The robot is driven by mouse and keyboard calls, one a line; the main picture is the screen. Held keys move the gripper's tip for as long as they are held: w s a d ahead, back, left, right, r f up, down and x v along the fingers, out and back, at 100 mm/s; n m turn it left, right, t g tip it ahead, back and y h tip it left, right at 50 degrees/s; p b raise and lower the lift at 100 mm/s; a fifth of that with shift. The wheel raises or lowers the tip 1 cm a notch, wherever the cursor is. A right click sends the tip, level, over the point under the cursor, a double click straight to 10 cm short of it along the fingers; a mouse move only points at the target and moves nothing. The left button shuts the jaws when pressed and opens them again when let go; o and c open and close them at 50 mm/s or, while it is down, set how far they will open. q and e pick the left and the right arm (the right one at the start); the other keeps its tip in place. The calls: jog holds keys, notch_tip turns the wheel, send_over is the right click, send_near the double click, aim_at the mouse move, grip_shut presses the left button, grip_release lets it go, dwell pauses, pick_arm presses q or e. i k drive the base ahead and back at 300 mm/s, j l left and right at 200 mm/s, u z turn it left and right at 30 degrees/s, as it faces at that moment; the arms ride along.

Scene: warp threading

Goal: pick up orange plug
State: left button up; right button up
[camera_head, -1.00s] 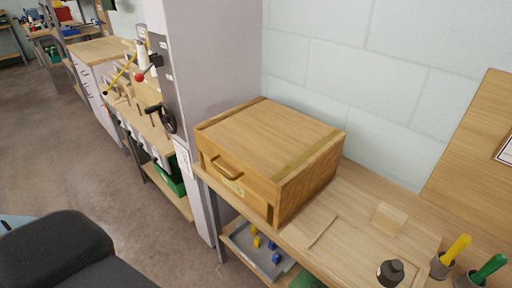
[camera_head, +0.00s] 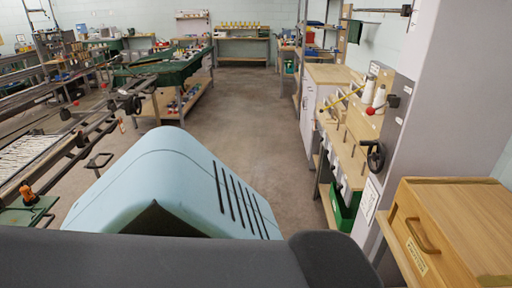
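A small orange object (camera_head: 28,194), perhaps the orange plug, stands on a green plate (camera_head: 22,215) at the lower left. It is too small to make out clearly. Neither of my grippers is in view. My light-blue housing and dark body part fill the lower middle and hide what lies behind them.
A loom-like metal frame (camera_head: 72,150) runs along the left. A wooden box with a handle (camera_head: 462,222) sits on the bench at the right. A green-topped table (camera_head: 172,66) stands at the back. A clear concrete floor (camera_head: 252,112) runs down the middle.

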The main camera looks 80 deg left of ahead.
aim_at(23, 190)
jog(key=i, duration=0.5)
jog(key=u, duration=4.35)
